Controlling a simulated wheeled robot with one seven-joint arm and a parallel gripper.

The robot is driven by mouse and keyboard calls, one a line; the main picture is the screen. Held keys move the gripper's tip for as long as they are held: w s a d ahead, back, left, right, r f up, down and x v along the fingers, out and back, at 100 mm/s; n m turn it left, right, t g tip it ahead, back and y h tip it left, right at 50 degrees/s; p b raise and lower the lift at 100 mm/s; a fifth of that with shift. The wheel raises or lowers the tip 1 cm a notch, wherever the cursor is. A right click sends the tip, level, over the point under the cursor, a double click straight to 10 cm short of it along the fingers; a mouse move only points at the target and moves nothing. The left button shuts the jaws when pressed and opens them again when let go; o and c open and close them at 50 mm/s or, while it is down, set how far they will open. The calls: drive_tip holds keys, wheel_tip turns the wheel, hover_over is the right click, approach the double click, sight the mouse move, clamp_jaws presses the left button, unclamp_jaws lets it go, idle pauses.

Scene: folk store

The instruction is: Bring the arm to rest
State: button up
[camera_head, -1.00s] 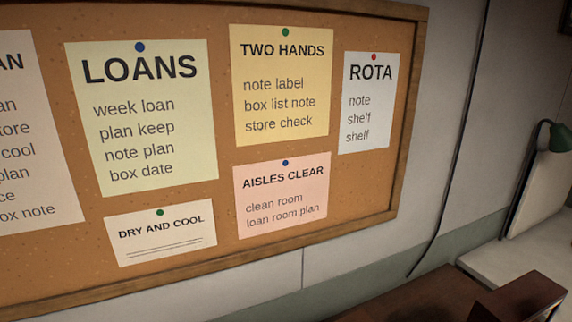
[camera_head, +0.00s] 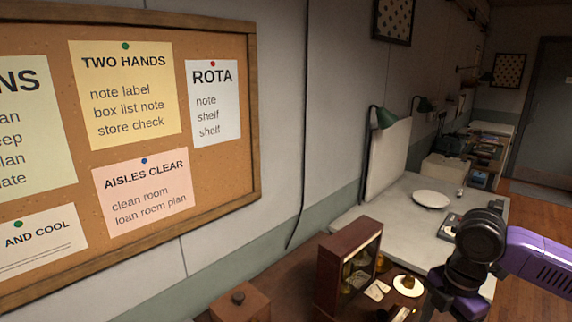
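My arm, purple with dark joints, enters from the right edge and reaches over the near end of the tables. My gripper is not clearly seen; the arm's lower part runs down past the bottom edge of the view. I cannot see any fingertips or anything held.
A cork board (camera_head: 222,188) with pinned notes hangs at left. Below stand a wooden box (camera_head: 240,303) and a brown cabinet (camera_head: 340,262) on a dark table. Beyond, a pale table (camera_head: 398,203) bears a white plate (camera_head: 431,199) and a green lamp (camera_head: 386,118). Wooden floor (camera_head: 533,240) is open at right.

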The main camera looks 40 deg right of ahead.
drive_tip(key=w+a+r+t+y+b, duration=0.1)
drive_tip(key=w+a+r+t+y, duration=0.2)
drive_tip(key=w+a, duration=0.65)
drive_tip(key=w+a+r+t, duration=0.3)
drive_tip(key=w+a+t, duration=0.3)
drive_tip(key=w, duration=0.7)
drive_tip(key=w+a+r+m+t+y+b, duration=0.1)
drive_tip(key=w+a+r+m+t, duration=0.35)
drive_tip(key=a, duration=0.45)
drive_tip(key=w+a+r+m+t+y+b, duration=0.1)
drive_tip(key=w+a+r+m+t+y, duration=0.25)
drive_tip(key=a, duration=0.55)
drive_tip(key=s+a+f+m+h+b, duration=0.2)
drive_tip(key=s+a+f+m+h, duration=0.2)
drive_tip(key=s+f+m+h, duration=0.9)
drive_tip(key=s+d+f+n+g+y, duration=0.1)
drive_tip(key=s+f+n, duration=0.1)
drive_tip(key=s, duration=0.6)
drive_tip(key=s+d+f+n+g+y+b, duration=0.1)
drive_tip(key=s+f+n+y, duration=0.1)
drive_tip(key=s, duration=0.7)
drive_tip(key=s+d+f+n+y, duration=0.1)
drive_tip(key=s+f+n+y, duration=0.1)
drive_tip(key=s, duration=0.6)
drive_tip(key=shift+s+d+f+n+g, duration=0.2)
drive_tip(key=shift+d+f+n+g, duration=0.15)
drive_tip(key=shift+f+n, duration=0.5)
